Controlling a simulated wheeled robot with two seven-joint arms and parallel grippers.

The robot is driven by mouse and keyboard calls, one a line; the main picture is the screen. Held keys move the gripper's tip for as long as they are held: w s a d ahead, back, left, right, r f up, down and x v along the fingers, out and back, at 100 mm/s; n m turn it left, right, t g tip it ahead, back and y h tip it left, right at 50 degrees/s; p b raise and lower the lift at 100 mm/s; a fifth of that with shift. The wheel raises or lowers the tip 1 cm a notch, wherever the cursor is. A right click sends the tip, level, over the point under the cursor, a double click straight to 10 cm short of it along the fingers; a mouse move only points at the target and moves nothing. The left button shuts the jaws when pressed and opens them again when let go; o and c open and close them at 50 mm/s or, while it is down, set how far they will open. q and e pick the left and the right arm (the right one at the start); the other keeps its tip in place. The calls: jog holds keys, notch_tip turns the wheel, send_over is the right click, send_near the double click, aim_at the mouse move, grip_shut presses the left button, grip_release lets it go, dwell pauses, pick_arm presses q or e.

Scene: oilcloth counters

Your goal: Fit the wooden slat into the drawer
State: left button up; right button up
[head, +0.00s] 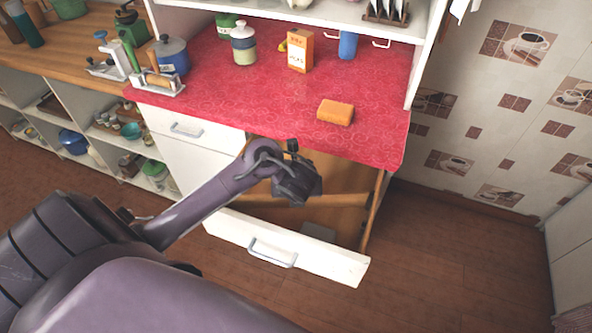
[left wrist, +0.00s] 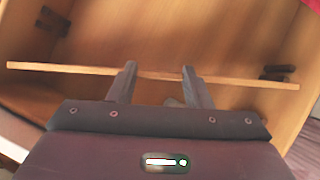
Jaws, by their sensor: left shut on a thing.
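The wooden slat (left wrist: 70,69) is a long, thin, pale board lying crosswise in the left wrist view. My left gripper (left wrist: 158,73) is shut on it near its middle. In the head view my left gripper (head: 300,186) is over the open drawer (head: 330,261), which has a white front and wooden inside. The slat (head: 345,199) shows there partly behind my gripper. Dark brackets show on the drawer's inner walls, at left (left wrist: 52,21) and right (left wrist: 278,73) in the left wrist view. I cannot tell whether the slat's ends touch them. My right gripper is not in view.
The red oilcloth counter (head: 270,110) overhangs the drawer's back. An orange sponge-like block (head: 335,112) lies near its front edge. A jar (head: 244,45), an orange box (head: 300,50) and a blue pot (head: 171,55) stand farther back. The floor (head: 455,240) to the right is clear.

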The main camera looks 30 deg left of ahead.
pick_arm(q)
notch_tip(320, 180, down, 3)
jog(key=shift+f+b, duration=0.15)
jog(key=shift+b, duration=0.75)
jog(key=shift+f, duration=0.2)
jog(key=o, duration=1.3)
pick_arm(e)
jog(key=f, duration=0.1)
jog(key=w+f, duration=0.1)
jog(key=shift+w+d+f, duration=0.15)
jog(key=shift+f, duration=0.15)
